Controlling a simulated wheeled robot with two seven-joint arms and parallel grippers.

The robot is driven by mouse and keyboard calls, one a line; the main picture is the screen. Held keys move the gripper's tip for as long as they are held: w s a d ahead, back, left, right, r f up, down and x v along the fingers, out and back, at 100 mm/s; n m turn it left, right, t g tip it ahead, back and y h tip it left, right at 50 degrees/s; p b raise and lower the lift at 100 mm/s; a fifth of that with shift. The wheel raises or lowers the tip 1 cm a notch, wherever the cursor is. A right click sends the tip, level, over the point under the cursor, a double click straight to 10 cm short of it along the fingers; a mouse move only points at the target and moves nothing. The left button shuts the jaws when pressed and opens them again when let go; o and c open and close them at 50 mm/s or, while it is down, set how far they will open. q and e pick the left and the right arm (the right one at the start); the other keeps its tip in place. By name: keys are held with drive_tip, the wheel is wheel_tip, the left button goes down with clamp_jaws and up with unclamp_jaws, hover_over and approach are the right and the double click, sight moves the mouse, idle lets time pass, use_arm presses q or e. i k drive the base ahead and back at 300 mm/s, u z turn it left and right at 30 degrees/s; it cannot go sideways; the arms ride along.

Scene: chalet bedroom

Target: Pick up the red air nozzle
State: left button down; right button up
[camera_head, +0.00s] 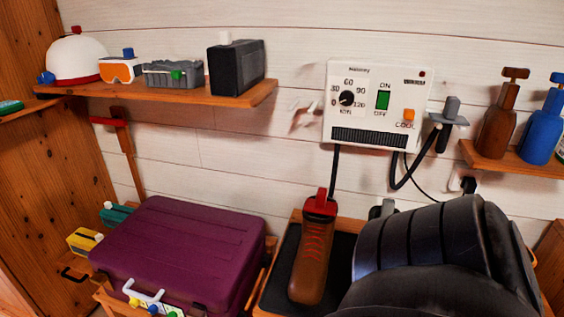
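A red piece (320,204) with a dark slot sits at the top of a brown rounded body (311,262) with red stripes. It is the likeliest match for the red air nozzle. A dark hose (335,170) runs down from the white wall unit (373,103) to the red piece. The brown body leans on a black-topped wooden stand (278,270). I cannot tell whether the red piece is fixed to the body or set into it. Neither of my grippers is in view.
A big dark banded shape (410,255) fills the lower right, close beside the brown body; it may be my own arm. A purple case (185,255) stands left. A shelf (150,92) holds several items. Bottles (500,125) stand on a right shelf (492,155).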

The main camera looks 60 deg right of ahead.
sight(322, 207)
drive_tip(key=z, duration=0.6)
drive_tip(key=i, duration=0.95)
drive_tip(key=z, duration=1)
